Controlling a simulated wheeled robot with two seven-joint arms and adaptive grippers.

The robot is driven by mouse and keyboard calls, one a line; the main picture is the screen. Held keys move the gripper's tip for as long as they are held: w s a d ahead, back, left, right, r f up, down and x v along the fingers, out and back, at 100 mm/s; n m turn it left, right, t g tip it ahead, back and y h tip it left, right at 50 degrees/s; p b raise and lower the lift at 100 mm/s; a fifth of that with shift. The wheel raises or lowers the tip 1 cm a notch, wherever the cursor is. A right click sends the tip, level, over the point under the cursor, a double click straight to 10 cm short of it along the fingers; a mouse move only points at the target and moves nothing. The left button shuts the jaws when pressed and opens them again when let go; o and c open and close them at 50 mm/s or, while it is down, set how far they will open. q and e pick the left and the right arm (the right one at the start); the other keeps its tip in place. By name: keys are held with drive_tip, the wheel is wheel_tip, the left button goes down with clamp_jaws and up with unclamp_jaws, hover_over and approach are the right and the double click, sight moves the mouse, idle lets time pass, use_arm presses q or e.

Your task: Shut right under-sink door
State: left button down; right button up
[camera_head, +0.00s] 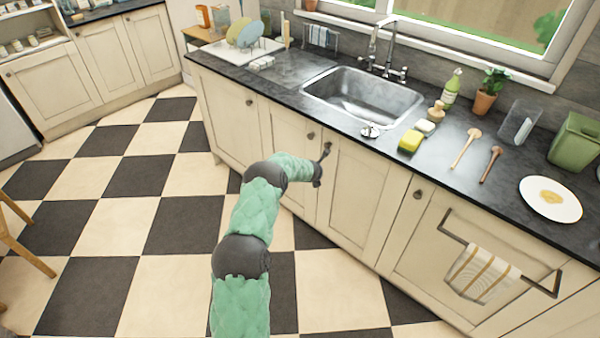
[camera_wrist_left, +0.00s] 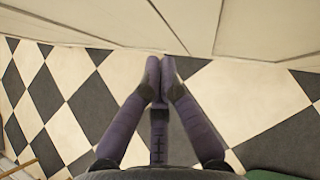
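The right under-sink door (camera_head: 366,200) is a cream panel below the sink, with a dark knob near its upper left corner. It looks flush or nearly flush with the cabinet front; a small gap cannot be ruled out. The left under-sink door (camera_head: 291,150) beside it looks closed. My left gripper (camera_head: 321,165) is at the upper seam between the two doors, just below the knobs; contact cannot be told. In the left wrist view its fingertips (camera_wrist_left: 159,66) are together and empty, close to the cream door fronts (camera_wrist_left: 265,28). My right gripper is not in view.
The dark counter (camera_head: 330,115) with the sink (camera_head: 365,97) runs above the doors. To the right, a towel bar with a striped towel (camera_head: 482,275) sticks out from the front. The checkered floor (camera_head: 125,230) is clear; a wooden chair (camera_head: 20,230) stands at the left edge.

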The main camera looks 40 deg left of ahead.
use_arm(q)
drive_tip(key=s+r, duration=0.6)
drive_tip(key=shift+r, duration=0.35)
idle(0.3)
